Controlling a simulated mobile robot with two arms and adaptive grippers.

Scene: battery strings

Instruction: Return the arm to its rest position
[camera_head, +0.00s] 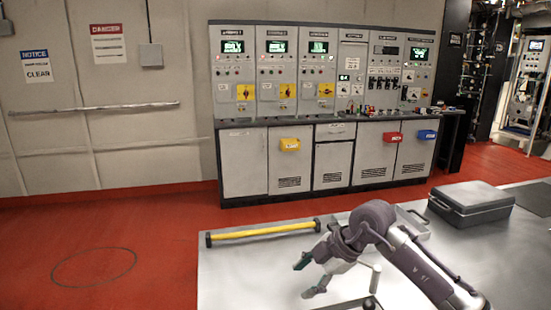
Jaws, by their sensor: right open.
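My right arm reaches in from the lower right over a grey metal table (240,278). My left gripper is not in view.
A yellow bar with black ends (262,233) lies along the table's back edge. A closed dark grey case (470,203) sits at the right rear. A small upright handle (375,278) stands near the front beside my right arm. A control cabinet (330,160) stands behind; the table's left part is clear.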

